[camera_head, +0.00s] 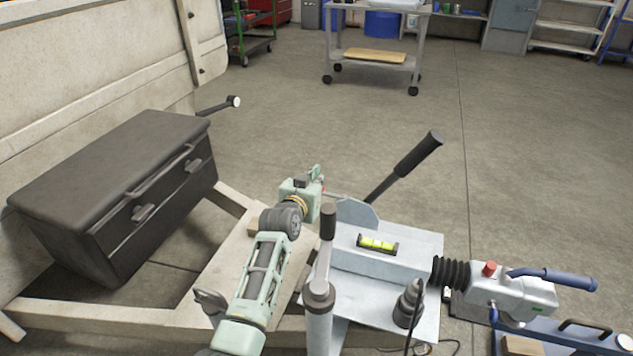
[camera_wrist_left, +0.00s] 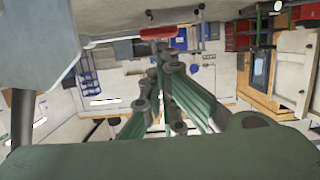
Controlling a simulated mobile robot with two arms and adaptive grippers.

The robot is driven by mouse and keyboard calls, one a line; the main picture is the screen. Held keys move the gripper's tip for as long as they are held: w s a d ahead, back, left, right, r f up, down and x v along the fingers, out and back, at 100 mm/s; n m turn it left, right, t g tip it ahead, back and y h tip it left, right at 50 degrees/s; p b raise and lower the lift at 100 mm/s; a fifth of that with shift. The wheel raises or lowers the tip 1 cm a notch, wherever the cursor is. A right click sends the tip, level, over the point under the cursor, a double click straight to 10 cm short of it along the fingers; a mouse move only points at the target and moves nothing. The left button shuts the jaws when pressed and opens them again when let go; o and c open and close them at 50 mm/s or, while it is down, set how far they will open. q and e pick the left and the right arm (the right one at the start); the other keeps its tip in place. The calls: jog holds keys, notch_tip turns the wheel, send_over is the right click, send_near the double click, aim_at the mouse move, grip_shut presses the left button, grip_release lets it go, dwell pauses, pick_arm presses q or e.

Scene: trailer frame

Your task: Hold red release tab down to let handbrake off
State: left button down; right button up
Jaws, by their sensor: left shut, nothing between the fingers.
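The handbrake lever (camera_head: 418,155) has a black grip and slants up to the right from a grey curved plate (camera_head: 356,212) on the trailer frame. My left gripper (camera_head: 317,176), pale green, is beside that plate on its left, shut and empty. A small bit of red, the release tab (camera_head: 323,188), shows right at the gripper, mostly hidden by it. In the left wrist view the red tab (camera_wrist_left: 158,33) is just beyond the shut fingertips (camera_wrist_left: 160,58). I cannot tell whether they touch it. My right gripper is not in view.
A yellow-green spirit level (camera_head: 377,245) lies on the grey drawbar. An upright post (camera_head: 328,225) with a dark handle stands close right of my left arm. A black toolbox (camera_head: 115,195) is at left. The coupling head (camera_head: 510,295) is at right.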

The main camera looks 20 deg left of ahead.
pick_arm(q)
jog(key=f+n, duration=0.1)
jog(key=a+f+n, duration=0.1)
jog(key=shift+a+f+h, duration=0.1)
jog(key=shift+f+h, duration=0.25)
jog(key=shift+h, duration=0.05)
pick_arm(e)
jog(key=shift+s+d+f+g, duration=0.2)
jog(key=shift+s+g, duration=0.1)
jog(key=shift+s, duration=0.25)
pick_arm(q)
jog(key=shift+r, duration=0.1)
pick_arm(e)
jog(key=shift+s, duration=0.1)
pick_arm(q)
jog(key=shift+a+r+p, duration=0.2)
jog(key=shift+r+p, duration=0.85)
jog(key=shift+p, duration=0.1)
jog(key=r+p+v, duration=0.1)
jog(key=p+v, duration=0.3)
jog(key=v, duration=0.6)
jog(key=shift+a+r+p, duration=0.3)
jog(key=shift+r+p, duration=0.05)
jog(key=shift+r, duration=0.05)
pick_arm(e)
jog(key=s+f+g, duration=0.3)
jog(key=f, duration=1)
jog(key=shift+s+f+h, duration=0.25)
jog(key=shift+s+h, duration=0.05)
